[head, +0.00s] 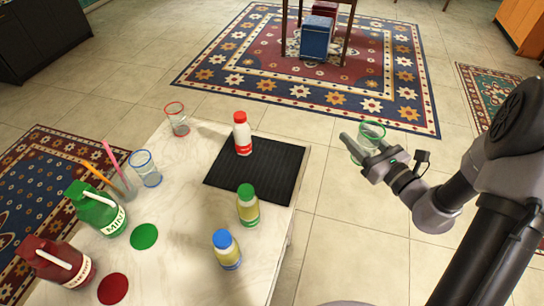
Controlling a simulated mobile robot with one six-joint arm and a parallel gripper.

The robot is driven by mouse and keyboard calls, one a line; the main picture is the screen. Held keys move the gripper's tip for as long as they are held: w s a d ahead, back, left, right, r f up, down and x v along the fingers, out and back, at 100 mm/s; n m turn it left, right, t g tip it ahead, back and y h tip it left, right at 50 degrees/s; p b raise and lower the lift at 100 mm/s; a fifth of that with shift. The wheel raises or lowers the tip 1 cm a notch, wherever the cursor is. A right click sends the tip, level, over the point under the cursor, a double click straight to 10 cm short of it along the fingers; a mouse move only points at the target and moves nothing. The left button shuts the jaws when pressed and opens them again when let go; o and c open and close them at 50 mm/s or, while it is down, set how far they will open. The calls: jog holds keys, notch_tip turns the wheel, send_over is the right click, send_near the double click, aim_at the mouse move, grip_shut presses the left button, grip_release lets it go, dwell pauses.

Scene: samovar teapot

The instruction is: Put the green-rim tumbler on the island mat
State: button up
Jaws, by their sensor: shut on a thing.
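The green-rim tumbler (373,130) is clear glass with a green rim. My gripper (364,149) is shut on it and holds it in the air to the right of the island, over the tiled floor. The gripper partly hides the tumbler's lower part. The island mat (270,177) is a black ribbed rectangle on the right side of the pale island top, left of my gripper. A white bottle with a red cap and red lower part (242,134) stands on its far-left part. Most of the mat is bare.
A green-capped bottle (248,207) and a blue-capped bottle (227,250) stand in front of the mat. A red-rim tumbler (177,119), a blue-rim tumbler (146,169), a glass with straws (124,186), and green (95,208) and red jugs (57,261) stand leftward.

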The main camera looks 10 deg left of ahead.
jog(key=a+n+g+y, duration=0.3)
jog(key=a, duration=0.9)
jog(key=n+g+y+b, duration=0.2)
jog(key=g+b, duration=0.1)
jog(key=b, duration=0.2)
send_over(260, 173)
notch_tip(260, 173, down, 11)
jog(key=shift+d+f, duration=0.1)
jog(key=shift+r+p, duration=0.2)
jog(key=shift+p, duration=0.2)
jog(key=shift+f, duration=0.15)
jog(key=o, duration=0.9)
jog(key=shift+f, duration=0.1)
jog(key=o, duration=0.5)
